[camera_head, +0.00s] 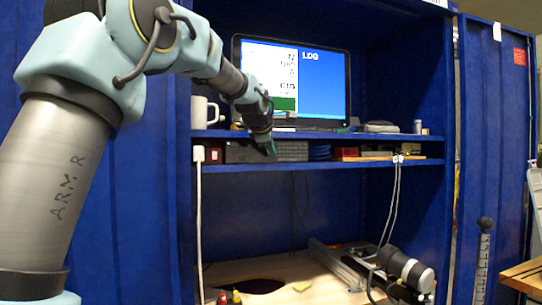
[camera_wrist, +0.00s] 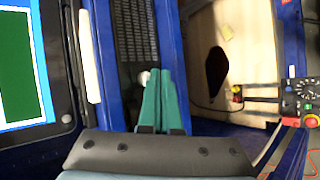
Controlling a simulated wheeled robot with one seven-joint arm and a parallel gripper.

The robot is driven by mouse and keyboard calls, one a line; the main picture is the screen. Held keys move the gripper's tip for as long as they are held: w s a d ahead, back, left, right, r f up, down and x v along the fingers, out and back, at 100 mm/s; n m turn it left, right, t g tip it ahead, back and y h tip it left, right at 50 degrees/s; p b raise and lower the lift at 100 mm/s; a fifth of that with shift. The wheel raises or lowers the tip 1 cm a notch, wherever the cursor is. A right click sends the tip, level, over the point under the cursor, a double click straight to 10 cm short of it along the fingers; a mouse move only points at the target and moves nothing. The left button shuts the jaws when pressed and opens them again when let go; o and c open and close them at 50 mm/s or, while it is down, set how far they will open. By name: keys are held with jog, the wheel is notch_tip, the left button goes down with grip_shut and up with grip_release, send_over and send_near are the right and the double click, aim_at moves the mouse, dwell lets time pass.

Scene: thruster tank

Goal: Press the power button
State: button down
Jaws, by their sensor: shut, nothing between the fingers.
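My gripper (camera_head: 271,149) is shut and empty, its green fingers pointing down in front of the lower shelf. In the wrist view the closed fingertips (camera_wrist: 162,73) lie over a dark unit with a mesh front (camera_wrist: 135,35). This dark unit (camera_head: 293,151) sits on the lower shelf under the monitor in the head view. A small round pale button (camera_wrist: 143,78), seemingly the power button, shows just left of the fingertips on the unit's front. The fingers partly hide the area beside it. I cannot tell whether they touch it.
The lit monitor (camera_head: 315,83) stands on the upper shelf (camera_head: 340,134), with a white mug (camera_head: 205,112) at its left. White cables (camera_head: 392,200) hang at the right. A wooden worktop (camera_head: 300,275) with tools lies below. Open space lies between the lower shelf and worktop.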

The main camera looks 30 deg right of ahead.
jog(key=s+b, duration=0.2)
jog(key=s, duration=0.1)
jog(key=s+b, duration=0.1)
jog(key=s, duration=0.1)
jog(key=shift+a, duration=0.35)
dwell(0.8)
jog(key=w+a+f+m+g+y, duration=0.1)
jog(key=a+f+m+g+y, duration=0.3)
jog(key=a+f, duration=1.8)
jog(key=s+a+f+m+g+y, duration=0.1)
jog(key=s+a+f+m, duration=0.3)
jog(key=s+a+f, duration=0.4)
jog(key=s+a+f+m+g+y, duration=0.2)
jog(key=s+a+f+m, duration=0.2)
jog(key=s+a+f, duration=0.4)
jog(key=s+a, duration=0.2)
jog(key=a, duration=0.3)
jog(key=shift+s+a, duration=0.25)
jog(key=shift+s, duration=0.1)
